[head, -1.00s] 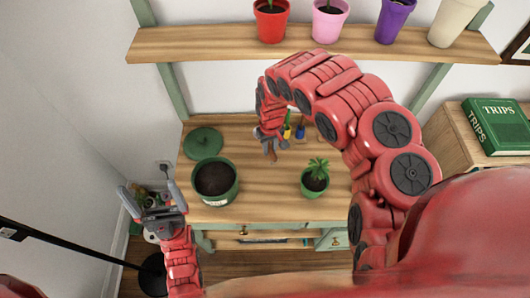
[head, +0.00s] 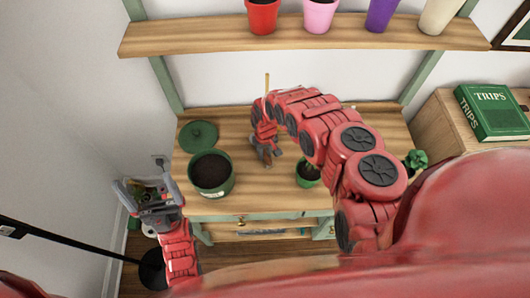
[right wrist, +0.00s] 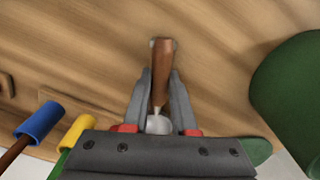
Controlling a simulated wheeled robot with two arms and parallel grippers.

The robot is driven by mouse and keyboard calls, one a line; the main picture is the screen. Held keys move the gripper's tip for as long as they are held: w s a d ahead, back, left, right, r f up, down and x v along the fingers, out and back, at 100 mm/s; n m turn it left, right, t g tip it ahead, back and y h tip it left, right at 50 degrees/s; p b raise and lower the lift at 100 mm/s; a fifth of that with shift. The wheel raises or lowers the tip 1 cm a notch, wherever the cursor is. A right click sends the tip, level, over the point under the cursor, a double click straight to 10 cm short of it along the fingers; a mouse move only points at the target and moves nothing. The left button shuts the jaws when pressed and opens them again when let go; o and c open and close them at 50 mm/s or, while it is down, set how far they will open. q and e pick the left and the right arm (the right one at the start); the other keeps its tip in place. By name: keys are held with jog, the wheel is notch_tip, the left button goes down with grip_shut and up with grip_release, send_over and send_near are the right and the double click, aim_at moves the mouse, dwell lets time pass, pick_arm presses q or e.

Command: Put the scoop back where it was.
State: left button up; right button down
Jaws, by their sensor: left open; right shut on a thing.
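The scoop (right wrist: 162,70) shows in the right wrist view as a brown wooden handle with a silver part at its base. My right gripper (right wrist: 158,100) is shut around it, with a finger on either side. In the head view, my right gripper (head: 266,150) is over the middle of the wooden table (head: 255,190), with the brown handle at its fingertips. The rest of the scoop is hidden, and I cannot tell whether the handle touches the table. My left gripper (head: 150,190) is open and empty, left of the table.
A green pot of soil (head: 212,190) and a green lid (head: 197,134) are at the table's left. A small green pot (head: 308,178) stands partly behind my right arm. A shelf (head: 200,40) spans above.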

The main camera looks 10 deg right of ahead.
jog(key=shift+f, duration=0.1)
jog(key=c, duration=0.7)
grip_release()
